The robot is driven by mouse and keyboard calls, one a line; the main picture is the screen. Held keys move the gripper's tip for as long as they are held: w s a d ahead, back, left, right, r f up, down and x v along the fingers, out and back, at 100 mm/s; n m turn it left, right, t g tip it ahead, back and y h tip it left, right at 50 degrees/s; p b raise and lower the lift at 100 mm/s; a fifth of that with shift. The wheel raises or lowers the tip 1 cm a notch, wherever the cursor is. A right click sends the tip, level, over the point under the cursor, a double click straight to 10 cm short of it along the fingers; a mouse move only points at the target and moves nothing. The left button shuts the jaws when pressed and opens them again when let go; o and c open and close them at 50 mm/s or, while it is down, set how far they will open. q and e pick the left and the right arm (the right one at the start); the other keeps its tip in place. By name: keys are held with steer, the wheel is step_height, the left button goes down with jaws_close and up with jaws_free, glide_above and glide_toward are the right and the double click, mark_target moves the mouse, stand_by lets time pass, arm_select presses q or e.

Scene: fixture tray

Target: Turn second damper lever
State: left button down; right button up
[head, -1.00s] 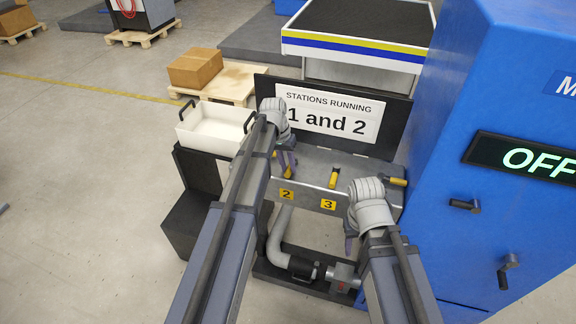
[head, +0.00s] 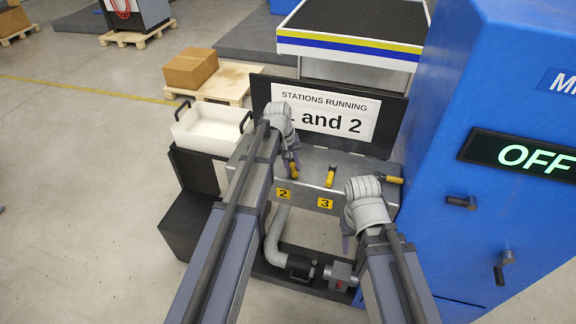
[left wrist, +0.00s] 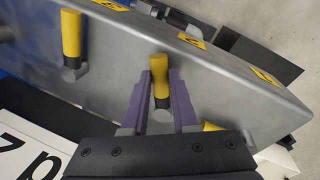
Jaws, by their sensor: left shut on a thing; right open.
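The second damper lever, with a yellow grip, stands on the grey metal panel (head: 312,163) above the yellow "2" label (head: 283,193). In the left wrist view the lever (left wrist: 161,88) sits between the purple fingers of my left gripper (left wrist: 160,98). My left gripper (head: 292,165) is shut on it; the arm hides part of the panel in the head view. My right gripper (head: 346,243) is open and empty, hanging in front of the panel below the "3" label (head: 325,203).
A sign (head: 325,113) stands behind the panel. A white bin (head: 212,130) is at left.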

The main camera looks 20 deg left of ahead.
arm_select(q)
steer(key=d+n, duration=0.1)
steer(key=n, duration=0.1)
steer(key=w+n, duration=0.1)
steer(key=shift+d+n+t, duration=0.3)
steer(key=shift+d+n, duration=0.1)
steer(key=n, duration=0.1)
steer(key=w+d+n, duration=0.1)
steer(key=shift+n+y, duration=0.4)
steer(key=n, duration=0.1)
steer(key=w+n, duration=0.1)
steer(key=n, duration=0.1)
steer(key=shift+w+d+t+y, duration=0.25)
steer(key=shift+d+t+y, duration=0.05)
steer(key=shift+d, duration=0.1)
steer(key=shift+w+d+n, duration=0.1)
steer(key=shift+w+n, duration=0.25)
steer(key=shift+n, duration=0.4)
steer(key=shift+w+n, duration=0.3)
steer(key=shift+n, duration=0.45)
steer(key=shift+w+y, duration=0.1)
steer(key=shift+y, duration=0.2)
steer(key=c, duration=0.7)
jaws_free()
